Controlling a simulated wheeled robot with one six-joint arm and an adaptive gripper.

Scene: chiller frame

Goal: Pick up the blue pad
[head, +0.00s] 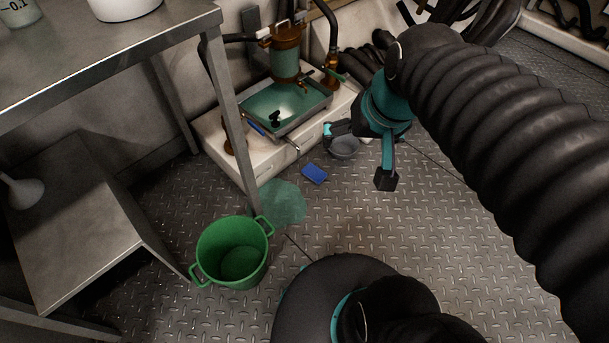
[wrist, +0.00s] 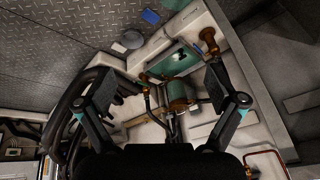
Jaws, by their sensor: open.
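The blue pad (head: 314,173) lies flat on the diamond-plate floor in the head view, in front of the white plinth. It also shows near the top of the wrist view (wrist: 150,16). My gripper (head: 361,155) is open and empty, up and to the right of the pad in the head view, apart from it. In the wrist view, my gripper's fingers (wrist: 158,75) are spread wide, with the pad beyond them toward the top edge.
A grey bowl (head: 344,147) sits on the floor beside the pad. A teal puddle-like patch (head: 282,202) and a green bucket (head: 232,252) are nearer. The white plinth (head: 262,160) bears a tray with pump parts. A metal table leg (head: 232,120) stands left. Floor at right is open.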

